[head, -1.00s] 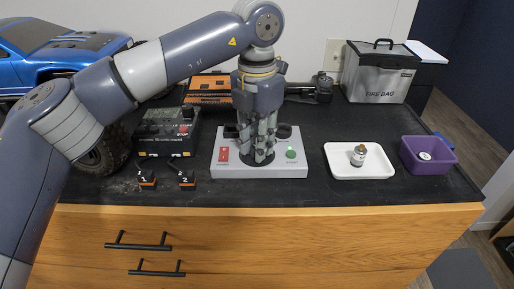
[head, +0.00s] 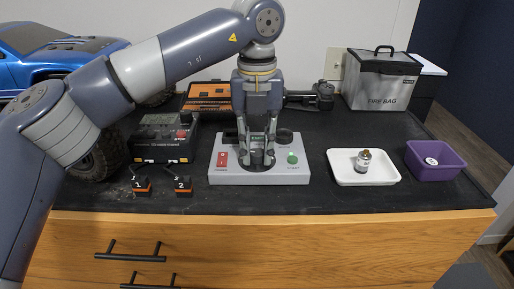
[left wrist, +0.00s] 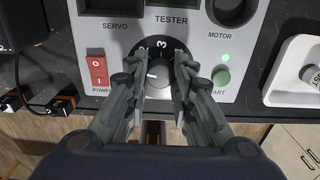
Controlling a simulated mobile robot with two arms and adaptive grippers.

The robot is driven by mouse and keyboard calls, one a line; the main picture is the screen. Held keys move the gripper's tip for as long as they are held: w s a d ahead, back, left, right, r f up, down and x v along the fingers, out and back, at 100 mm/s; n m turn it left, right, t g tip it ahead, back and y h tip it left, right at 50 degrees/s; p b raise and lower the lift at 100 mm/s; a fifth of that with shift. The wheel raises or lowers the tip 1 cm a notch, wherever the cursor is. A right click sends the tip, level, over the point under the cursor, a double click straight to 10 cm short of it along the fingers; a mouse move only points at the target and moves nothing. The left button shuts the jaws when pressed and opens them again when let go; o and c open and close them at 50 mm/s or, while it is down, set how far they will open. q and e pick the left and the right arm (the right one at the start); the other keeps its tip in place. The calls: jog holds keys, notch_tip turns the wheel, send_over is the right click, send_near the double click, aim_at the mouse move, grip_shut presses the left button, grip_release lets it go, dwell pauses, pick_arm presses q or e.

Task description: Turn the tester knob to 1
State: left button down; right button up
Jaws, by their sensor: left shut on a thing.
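The grey tester box (head: 259,178) stands near the front of the black bench top. It has a red power switch (left wrist: 98,72) and a green start button (left wrist: 221,76). My left gripper (head: 257,160) points down over the box. In the left wrist view its fingers (left wrist: 161,82) are shut on the knob from both sides.
A white tray (head: 336,176) with a small bottle (head: 364,161) and a purple bin (head: 435,172) stand to the right. A charger (head: 160,155) and two numbered orange-and-black pieces (head: 142,187) are to the left. A fire bag (head: 381,85) stands behind.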

aim_at(257, 153)
dwell(0.5)
pick_arm(q)
jog(key=c, duration=1.3)
grip_release()
jog(key=shift+c, duration=0.2)
notch_tip(257, 153, up, 12)
jog(key=shift+r, duration=0.15)
